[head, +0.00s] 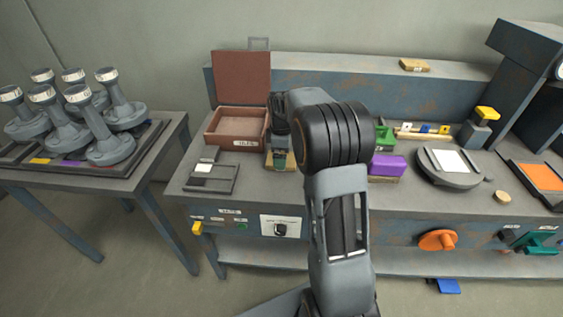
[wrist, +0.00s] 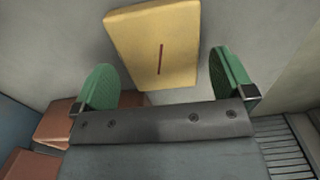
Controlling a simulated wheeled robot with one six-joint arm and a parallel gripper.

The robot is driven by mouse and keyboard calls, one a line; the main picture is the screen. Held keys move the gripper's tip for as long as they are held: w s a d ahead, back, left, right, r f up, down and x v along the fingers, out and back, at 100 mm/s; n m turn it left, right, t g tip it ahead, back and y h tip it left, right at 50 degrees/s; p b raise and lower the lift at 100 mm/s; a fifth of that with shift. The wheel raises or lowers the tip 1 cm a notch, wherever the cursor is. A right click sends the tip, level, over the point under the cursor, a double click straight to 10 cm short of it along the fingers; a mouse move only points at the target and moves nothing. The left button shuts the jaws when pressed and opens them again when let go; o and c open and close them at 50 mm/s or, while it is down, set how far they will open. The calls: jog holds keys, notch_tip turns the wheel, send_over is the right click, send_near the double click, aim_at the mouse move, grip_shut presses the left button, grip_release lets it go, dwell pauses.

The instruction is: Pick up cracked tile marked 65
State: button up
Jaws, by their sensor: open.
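A yellow-tan tile (wrist: 158,42) with a dark red line like a crack lies just ahead of my gripper (wrist: 166,80) in the wrist view. No number is readable on it. The two green finger pads are apart, near the tile's lower left and lower right, with nothing held between them. In the head view my gripper (head: 279,150) points down over the bench, right of the brown box. A tan edge of the tile (head: 290,161) shows beside it; the gripper hides most of it.
The open brown box (head: 228,140) stands close on the left, with its lid up. A dark tray (head: 211,178) lies in front of it. A purple block (head: 387,166) is to the right. Another tan block (head: 414,65) lies on the back ledge.

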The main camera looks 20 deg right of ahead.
jog(key=shift+f, duration=1)
jog(key=shift+c, duration=0.4)
jog(key=c, duration=0.9)
jog(key=shift+o, duration=0.2)
jog(key=shift+r, duration=0.1)
